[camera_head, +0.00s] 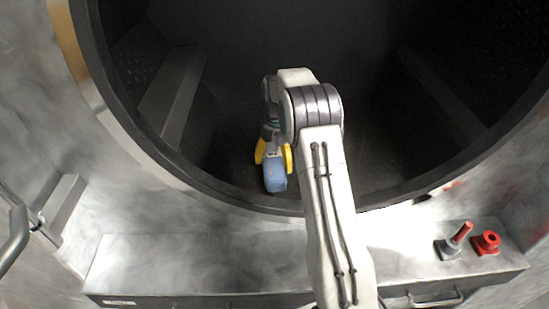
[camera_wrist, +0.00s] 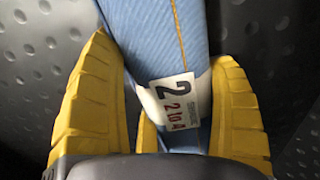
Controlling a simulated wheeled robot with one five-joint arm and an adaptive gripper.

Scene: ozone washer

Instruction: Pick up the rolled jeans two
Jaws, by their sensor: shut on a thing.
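The rolled jeans two (camera_head: 275,174) is a blue denim roll. It shows inside the dark drum opening in the head view, near the lower rim. My gripper (camera_head: 273,155) has yellow fingers and points down into the drum. In the wrist view my gripper (camera_wrist: 160,110) is shut on the roll, with fingers on both sides. The roll's far end is cut off by the top of the wrist view.
The washer's round metal rim (camera_head: 190,178) surrounds the drum. Raised ribs (camera_head: 172,95) run along the drum wall at left and right. A metal ledge (camera_head: 200,262) lies in front, with a red-tipped lever (camera_head: 461,233) and a red knob (camera_head: 487,242) at right.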

